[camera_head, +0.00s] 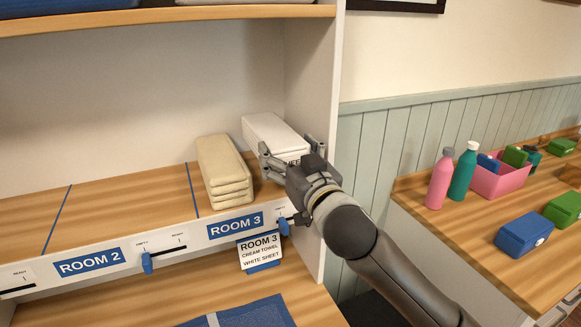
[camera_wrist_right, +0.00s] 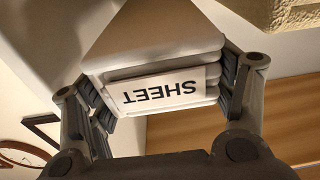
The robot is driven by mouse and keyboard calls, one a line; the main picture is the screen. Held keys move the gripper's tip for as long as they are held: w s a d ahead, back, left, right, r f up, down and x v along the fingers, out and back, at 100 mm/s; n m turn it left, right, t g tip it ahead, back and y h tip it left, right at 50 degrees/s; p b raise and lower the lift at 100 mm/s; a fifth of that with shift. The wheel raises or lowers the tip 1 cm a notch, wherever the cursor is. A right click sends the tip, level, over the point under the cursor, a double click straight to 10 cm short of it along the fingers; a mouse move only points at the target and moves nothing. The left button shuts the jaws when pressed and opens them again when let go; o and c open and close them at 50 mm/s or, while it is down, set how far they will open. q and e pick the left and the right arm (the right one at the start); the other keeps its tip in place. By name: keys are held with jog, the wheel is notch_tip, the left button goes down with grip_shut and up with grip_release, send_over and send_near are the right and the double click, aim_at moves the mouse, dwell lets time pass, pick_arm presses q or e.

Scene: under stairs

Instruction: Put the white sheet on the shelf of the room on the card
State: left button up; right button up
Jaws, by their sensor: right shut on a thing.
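The white sheet (camera_head: 272,131) is a folded block at the right end of the shelf, in the Room 3 section. My right gripper (camera_head: 290,151) is shut on its near end. In the right wrist view the fingers (camera_wrist_right: 165,95) press both sides of the white sheet (camera_wrist_right: 150,55), and its label reads SHEET. I cannot tell whether its underside touches the shelf. The card (camera_head: 261,252) hangs below the shelf edge and reads ROOM 3, CREAM TOWEL, WHITE SHEET. A folded cream towel (camera_head: 223,167) lies left of the sheet. My left gripper is not in view.
The shelf (camera_head: 120,205) is bare left of the towel, with blue divider lines. Its front edge carries a ROOM 3 label (camera_head: 235,225), a ROOM 2 label (camera_head: 89,262) and blue sliders. A side panel (camera_head: 318,130) stands close right of the sheet. Bottles and boxes stand on the right counter.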

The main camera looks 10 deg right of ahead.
jog(key=shift+w+d+f, duration=0.35)
jog(key=shift+w+f, duration=0.05)
jog(key=shift+f, duration=0.05)
jog(key=f, duration=0.2)
jog(key=w+f+p, duration=0.1)
jog(key=shift+d+f, duration=0.2)
jog(key=shift+f, duration=0.15)
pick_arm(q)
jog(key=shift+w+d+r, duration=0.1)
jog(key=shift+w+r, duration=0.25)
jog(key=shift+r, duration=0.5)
pick_arm(e)
jog(key=shift+s+f, duration=0.2)
jog(key=shift+f, duration=0.2)
jog(key=o, duration=1.4)
jog(key=shift+w, duration=0.1)
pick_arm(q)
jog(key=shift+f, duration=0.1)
pick_arm(e)
jog(key=shift+o, duration=0.2)
